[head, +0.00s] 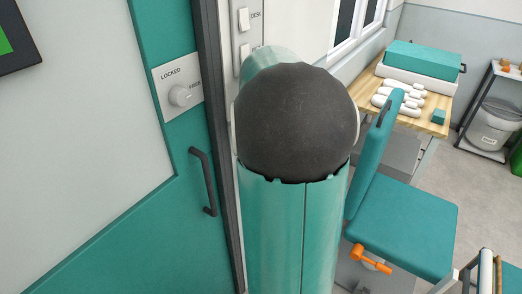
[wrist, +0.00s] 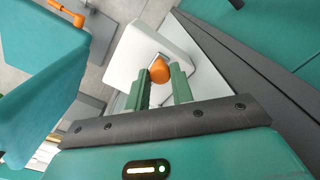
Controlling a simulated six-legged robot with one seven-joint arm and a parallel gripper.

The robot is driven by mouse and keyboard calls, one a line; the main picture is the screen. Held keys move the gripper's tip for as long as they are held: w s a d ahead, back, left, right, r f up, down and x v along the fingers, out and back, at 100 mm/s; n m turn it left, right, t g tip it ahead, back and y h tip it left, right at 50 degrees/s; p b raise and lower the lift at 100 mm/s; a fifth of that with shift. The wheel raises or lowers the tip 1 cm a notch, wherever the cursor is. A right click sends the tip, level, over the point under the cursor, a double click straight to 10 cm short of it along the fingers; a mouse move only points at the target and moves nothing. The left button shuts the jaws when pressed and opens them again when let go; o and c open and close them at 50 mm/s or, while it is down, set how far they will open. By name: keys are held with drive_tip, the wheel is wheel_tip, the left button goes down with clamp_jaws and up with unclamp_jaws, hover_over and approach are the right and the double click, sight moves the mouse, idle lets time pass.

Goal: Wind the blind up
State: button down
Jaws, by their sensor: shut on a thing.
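In the wrist view, my gripper (wrist: 161,80) has its two green fingers on either side of an orange knob (wrist: 159,69) and is shut on it. The knob stands in front of a white housing (wrist: 135,47) with a grey metal part around the knob. My arm hides this place in the head view, so the gripper and knob do not show there. The blind itself is not clearly seen. Part of a window (head: 352,22) shows at the top of the head view, behind my arm.
A teal door (head: 165,35) with a dark handle (head: 203,181) and a lock knob (head: 180,95) is at left. A teal chair (head: 405,225) with an orange lever (head: 370,259) stands at right. Behind it, a wooden bench (head: 437,127) holds white rolls.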

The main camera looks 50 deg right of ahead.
drive_tip(key=shift+w+m, duration=0.15)
drive_tip(key=shift+m, duration=0.25)
drive_tip(key=c, duration=1.2)
unclamp_jaws()
drive_tip(key=shift+f, duration=0.1)
drive_tip(key=shift+c, duration=0.2)
wheel_tip(320, 180, up, 12)
